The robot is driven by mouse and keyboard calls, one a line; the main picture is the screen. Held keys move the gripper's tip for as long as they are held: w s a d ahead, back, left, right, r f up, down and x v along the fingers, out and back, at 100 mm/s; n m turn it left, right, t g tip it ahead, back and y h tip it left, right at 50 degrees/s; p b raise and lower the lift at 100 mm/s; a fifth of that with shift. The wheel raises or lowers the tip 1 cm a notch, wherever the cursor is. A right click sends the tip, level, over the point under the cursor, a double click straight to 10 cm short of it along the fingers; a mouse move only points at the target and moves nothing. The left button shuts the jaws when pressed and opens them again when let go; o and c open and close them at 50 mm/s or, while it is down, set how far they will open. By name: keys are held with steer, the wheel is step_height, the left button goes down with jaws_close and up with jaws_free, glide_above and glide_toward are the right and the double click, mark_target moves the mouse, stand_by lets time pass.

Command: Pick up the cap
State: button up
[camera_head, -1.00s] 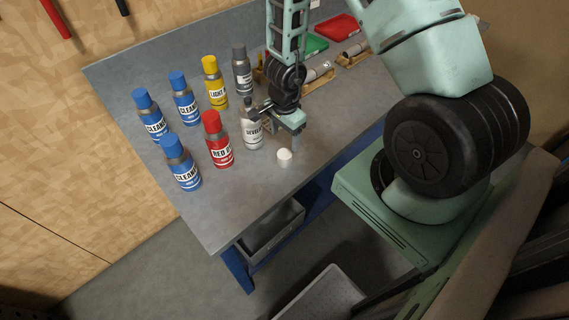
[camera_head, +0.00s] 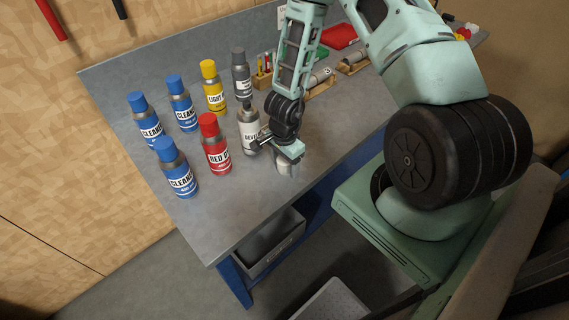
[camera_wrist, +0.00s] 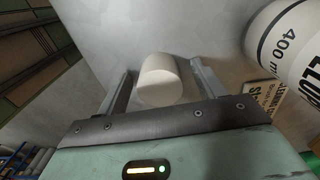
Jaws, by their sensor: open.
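The cap (camera_head: 284,168) is a small off-white cylinder on the grey bench top, near its front edge. It also shows in the wrist view (camera_wrist: 160,80), between the two fingers. My gripper (camera_head: 287,163) is open and low over the bench, with a finger on either side of the cap. In the wrist view the gripper (camera_wrist: 163,82) shows a gap between the cap and the right finger; the left finger is closer to the cap. In the head view the fingers partly hide the cap.
The developer can (camera_head: 250,130) stands close beside my gripper and fills the right of the wrist view (camera_wrist: 290,40). A red can (camera_head: 215,148), a yellow can (camera_head: 213,90), a dark grey can (camera_head: 241,75) and blue-capped cleaner cans (camera_head: 178,170) stand to the left.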

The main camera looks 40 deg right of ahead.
steer(key=c, duration=1.1)
steer(key=shift+o, duration=0.2)
